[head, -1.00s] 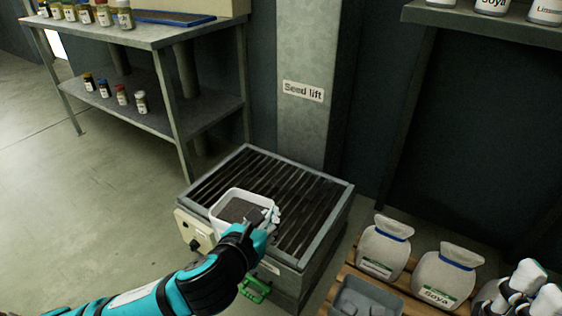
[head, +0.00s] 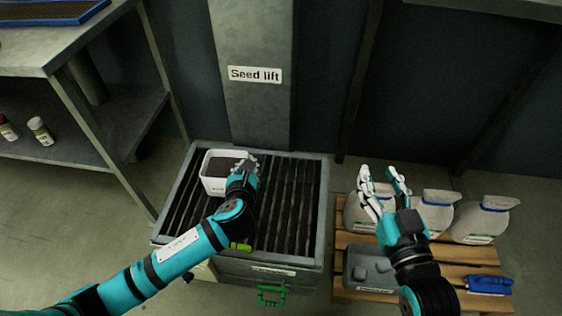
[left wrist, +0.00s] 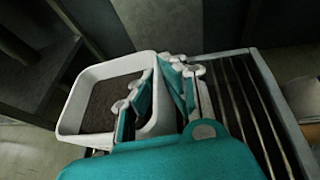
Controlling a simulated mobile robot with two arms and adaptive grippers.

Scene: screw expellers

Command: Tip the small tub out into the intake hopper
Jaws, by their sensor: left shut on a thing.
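The small tub (head: 213,186) is white, with dark grainy stuff inside. It is upright over the far left part of the intake hopper's slatted grate (head: 290,205). My left gripper (head: 244,168) is shut on the tub's right wall. In the left wrist view the tub (left wrist: 70,112) shows its dark fill, and my left gripper's fingers (left wrist: 158,95) cover its right side. I cannot tell how high it is above the slats.
A column with a "Seed lift" sign (head: 255,75) stands behind the hopper. A metal shelf (head: 110,120) stands left.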

